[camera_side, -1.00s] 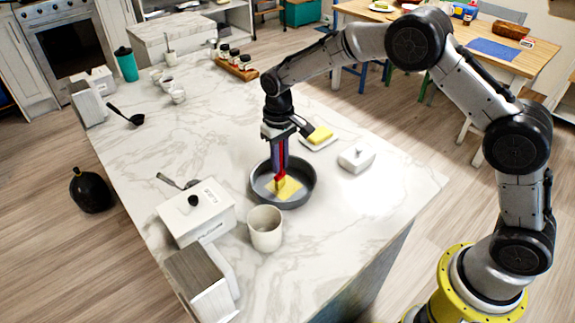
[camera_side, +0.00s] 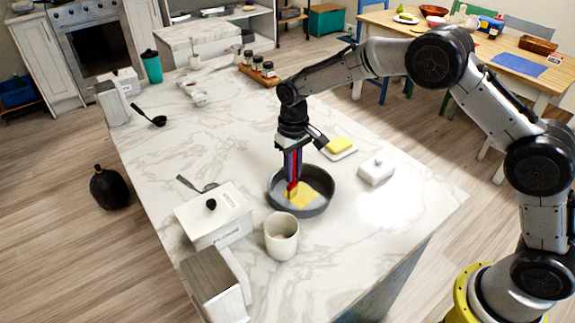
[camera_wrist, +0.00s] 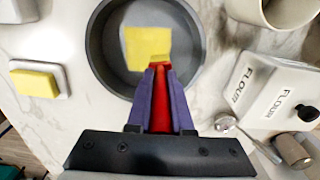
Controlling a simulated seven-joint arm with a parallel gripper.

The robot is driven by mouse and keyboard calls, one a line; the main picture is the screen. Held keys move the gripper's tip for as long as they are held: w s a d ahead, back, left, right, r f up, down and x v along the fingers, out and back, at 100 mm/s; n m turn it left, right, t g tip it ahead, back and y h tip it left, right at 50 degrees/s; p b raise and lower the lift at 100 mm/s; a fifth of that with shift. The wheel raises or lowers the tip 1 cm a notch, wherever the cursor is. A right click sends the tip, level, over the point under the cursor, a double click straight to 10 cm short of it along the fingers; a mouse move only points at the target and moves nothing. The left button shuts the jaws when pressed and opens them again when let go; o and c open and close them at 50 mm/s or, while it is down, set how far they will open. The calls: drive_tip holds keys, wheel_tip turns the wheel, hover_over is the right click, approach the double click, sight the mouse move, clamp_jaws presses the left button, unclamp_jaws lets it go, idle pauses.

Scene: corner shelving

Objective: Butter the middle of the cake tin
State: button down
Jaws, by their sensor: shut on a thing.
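A round grey cake tin (camera_side: 327,197) stands on the marble counter; it also shows in the wrist view (camera_wrist: 97,48). A yellow butter patch (camera_side: 303,196) covers the middle of its floor, roughly square in the wrist view (camera_wrist: 147,42). My gripper (camera_side: 292,178) is over the tin, shut on a red brush (camera_side: 292,187). The brush (camera_wrist: 160,95) points down, its yellowish tip at the patch's edge in the wrist view; whether it touches is unclear. A butter block (camera_side: 341,144) lies on a white dish (camera_side: 338,156) behind the tin.
A cream mug (camera_side: 282,240) stands close in front of the tin. A white flour box (camera_side: 213,217) and spoon (camera_side: 197,185) are to its left. A white lid (camera_side: 376,171) sits to the right. The counter's right front is clear.

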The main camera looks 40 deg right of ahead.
drive_tip(key=s, duration=0.5)
drive_tip(key=shift+s+d, duration=0.2)
drive_tip(key=shift+s, duration=0.1)
wheel_tip(320, 180, up, 8)
idle(0.5)
